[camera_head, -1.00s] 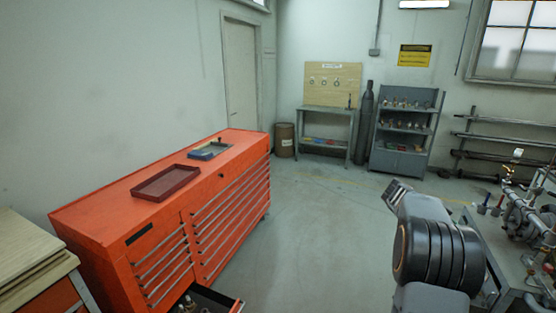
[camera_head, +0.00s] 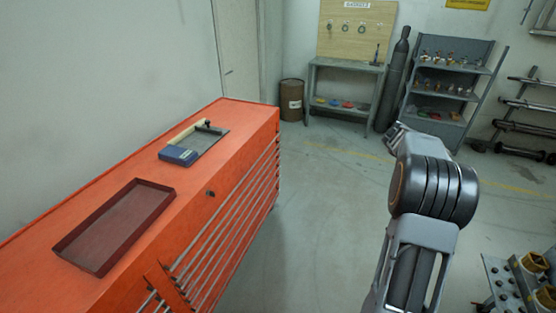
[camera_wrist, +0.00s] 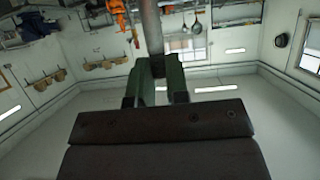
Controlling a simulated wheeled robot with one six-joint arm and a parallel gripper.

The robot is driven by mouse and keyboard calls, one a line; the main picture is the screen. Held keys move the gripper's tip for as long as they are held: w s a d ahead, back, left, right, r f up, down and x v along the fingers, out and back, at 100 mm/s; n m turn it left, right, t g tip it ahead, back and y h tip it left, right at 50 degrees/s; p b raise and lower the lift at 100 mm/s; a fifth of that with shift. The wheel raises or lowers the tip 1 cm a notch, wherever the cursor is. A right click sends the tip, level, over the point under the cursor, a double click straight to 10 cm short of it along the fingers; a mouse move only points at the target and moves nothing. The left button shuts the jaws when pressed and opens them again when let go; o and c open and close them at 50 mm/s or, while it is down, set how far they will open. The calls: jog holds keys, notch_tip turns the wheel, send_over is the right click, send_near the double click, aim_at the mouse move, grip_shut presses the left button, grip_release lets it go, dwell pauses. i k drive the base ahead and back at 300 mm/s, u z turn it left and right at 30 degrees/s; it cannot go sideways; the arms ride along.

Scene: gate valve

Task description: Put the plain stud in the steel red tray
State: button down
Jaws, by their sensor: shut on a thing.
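The red tray (camera_head: 112,228) is a shallow, dark red rectangular tray. It lies empty on top of the orange tool chest at the left of the head view. In the wrist view my gripper (camera_wrist: 156,72) is shut on a smooth grey rod, the plain stud (camera_wrist: 152,28), which sticks out beyond the fingers toward the top of the picture. Its held end is hidden between the fingers. In the head view my arm is at the right, across the floor from the tray, and the stud cannot be made out there.
A grey tray with a blue item (camera_head: 180,155) lies farther back on the orange chest (camera_head: 215,190). Open floor (camera_head: 320,210) lies between chest and arm. A barrel (camera_head: 292,100), bench (camera_head: 345,75), gas cylinder (camera_head: 394,75) and shelf (camera_head: 450,85) stand behind. A fittings table (camera_head: 505,285) is at lower right.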

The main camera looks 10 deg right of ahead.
aim_at(136, 218)
jog(key=i, duration=2.05)
jog(key=u, duration=5)
